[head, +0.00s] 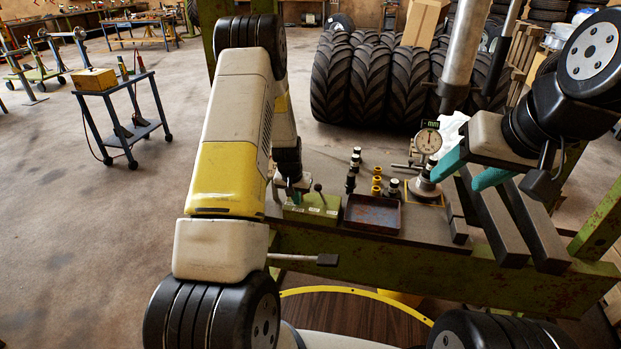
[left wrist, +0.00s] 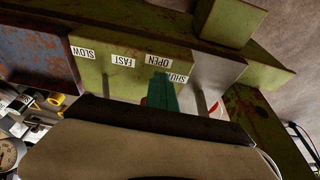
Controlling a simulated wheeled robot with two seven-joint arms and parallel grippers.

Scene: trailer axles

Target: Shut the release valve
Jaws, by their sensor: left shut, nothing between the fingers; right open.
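A green control block (head: 312,209) sits on the press bench and carries white labels. In the left wrist view the green block (left wrist: 120,80) reads SLOW, FAST, OPEN and SHUT; the SHUT label (left wrist: 178,77) is partly covered by a teal fingertip. A short lever with a dark knob (head: 317,188) rises from the block. My left gripper (head: 292,190) is shut and empty at the block's left end, next to the OPEN and SHUT labels; its fingers show in the left wrist view (left wrist: 162,92). The valve's own handle is not clearly visible. My right gripper (head: 468,173) is open and empty near the gauge.
A rusty tray (head: 372,214), small black and brass fittings (head: 376,185) and a dial gauge (head: 428,140) stand right of the block. A steel press ram (head: 465,50) hangs above. Dark bars (head: 493,220) lie at right. A rod with a dark grip (head: 326,260) juts out in front.

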